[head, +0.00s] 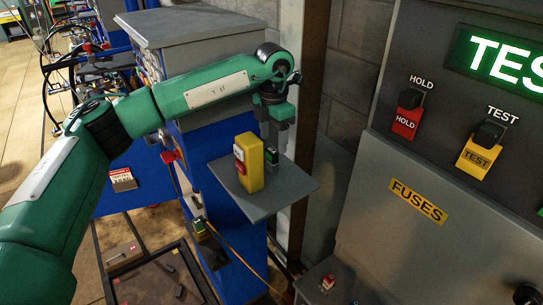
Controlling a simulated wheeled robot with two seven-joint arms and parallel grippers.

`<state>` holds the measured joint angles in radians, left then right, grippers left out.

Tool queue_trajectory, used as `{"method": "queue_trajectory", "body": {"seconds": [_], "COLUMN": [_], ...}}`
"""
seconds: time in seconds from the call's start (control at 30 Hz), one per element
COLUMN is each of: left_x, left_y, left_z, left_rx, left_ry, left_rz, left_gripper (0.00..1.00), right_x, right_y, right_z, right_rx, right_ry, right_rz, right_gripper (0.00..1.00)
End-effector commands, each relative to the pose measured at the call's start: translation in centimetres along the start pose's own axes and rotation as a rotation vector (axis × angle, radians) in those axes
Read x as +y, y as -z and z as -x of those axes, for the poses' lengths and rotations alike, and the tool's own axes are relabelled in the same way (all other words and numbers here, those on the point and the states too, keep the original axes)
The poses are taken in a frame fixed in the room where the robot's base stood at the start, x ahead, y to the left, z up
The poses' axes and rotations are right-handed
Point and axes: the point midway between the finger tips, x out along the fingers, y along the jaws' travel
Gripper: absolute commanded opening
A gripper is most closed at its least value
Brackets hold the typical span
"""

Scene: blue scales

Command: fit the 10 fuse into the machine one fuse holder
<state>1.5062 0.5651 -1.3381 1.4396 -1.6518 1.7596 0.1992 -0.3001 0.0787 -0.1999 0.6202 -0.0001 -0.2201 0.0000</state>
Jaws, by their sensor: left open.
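My left gripper (274,130) points down over a small grey shelf (262,205) and is open. A yellow block (250,163) with a red and white front stands upright on the shelf, just left of the gripper. A small dark block (286,162) with a green spot is below and right of the fingers; I cannot tell whether they touch it. No fuse marked 10 and no holder marked for machine one can be read. A small red and white piece (327,284) lies on a grey ledge at the bottom. My right gripper is not in view.
A grey panel at right carries a lit TEST display (500,55), a red HOLD switch (406,122), a yellow TEST switch (477,157) and a FUSES label (419,201). A blue cabinet with a grey top (190,25) stands behind my left arm.

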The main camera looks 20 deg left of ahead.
Motion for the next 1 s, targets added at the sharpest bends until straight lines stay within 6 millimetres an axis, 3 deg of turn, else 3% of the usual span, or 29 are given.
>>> {"method": "queue_trajectory", "body": {"seconds": [0.23,0.5,0.83,0.87,1.0], "left_x": [0.1,0.3,0.3,0.3,0.3], "left_y": [0.2,0.3,0.3,0.3,0.3], "left_z": [-1.3,-4.6,-5.5,-5.5,-5.5], "left_rx": [0.002,0.003,0.0,0.0,0.0], "left_ry": [0.001,0.001,-0.001,-0.001,0.0], "left_rz": [0.0,-0.001,-0.001,-0.001,-0.001], "left_gripper": [0.62,0.62,0.62,0.6,0.32], "right_x": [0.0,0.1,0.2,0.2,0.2], "right_y": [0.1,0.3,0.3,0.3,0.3], "right_z": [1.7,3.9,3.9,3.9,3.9], "right_rx": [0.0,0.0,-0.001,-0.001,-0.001], "right_ry": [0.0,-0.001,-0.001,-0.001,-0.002], "right_rz": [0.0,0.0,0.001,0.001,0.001], "right_gripper": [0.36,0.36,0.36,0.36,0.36]}}
